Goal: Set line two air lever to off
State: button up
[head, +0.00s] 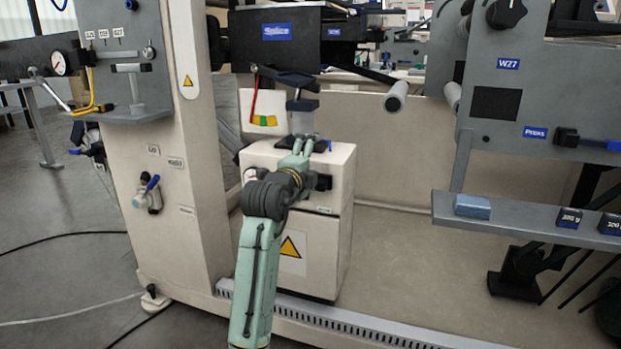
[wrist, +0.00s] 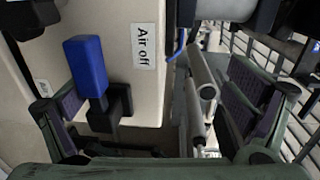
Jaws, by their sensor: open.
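In the wrist view a blue lever handle (wrist: 87,66) stands out from a black valve body (wrist: 110,108) on a cream panel. A white label (wrist: 144,46) reading "Air off" is beside it. My gripper (wrist: 158,112) is open around this area. The lever lies between the fingers in the picture, close to the left finger, and I see no clear contact. In the head view my gripper (head: 308,146) is at the upper front of the cream cabinet (head: 330,240). This lever cannot be made out there.
A valve with a blue handle (head: 152,183) is on the left cream column, under small labels. A grey post (head: 303,110) rises behind my gripper.

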jog(key=shift+o, duration=0.4)
jog(key=shift+t, duration=0.4)
jog(key=r, duration=0.3)
jog(key=s+r, duration=0.1)
jog(key=r, duration=0.1)
jog(key=shift+s+a, duration=0.1)
jog(key=shift+a, duration=0.15)
jog(key=f, duration=0.2)
jog(key=shift+w+d+f+g, duration=0.1)
jog(key=shift+w+f+g, duration=0.25)
jog(key=shift+f+g, duration=0.05)
jog(key=shift+c, duration=0.3)
jog(key=shift+s+f, duration=0.15)
jog(key=shift+s, duration=0.15)
jog(key=shift+c, duration=0.8)
jog(key=shift+b+v, duration=0.3)
jog(key=shift+v, duration=1.5)
jog(key=c, duration=0.3)
jog(key=shift+v, duration=0.8)
jog(key=c, duration=0.5)
jog(key=shift+f+b+v, duration=0.15)
jog(key=shift+f+v, duration=0.05)
jog(key=shift+v, duration=0.9)
jog(key=shift+f+b+v, duration=0.2)
jog(key=shift+v, duration=0.85)
jog(key=shift+f+b+v, duration=0.15)
jog(key=shift+f+v, duration=0.05)
jog(key=shift+v, duration=0.9)
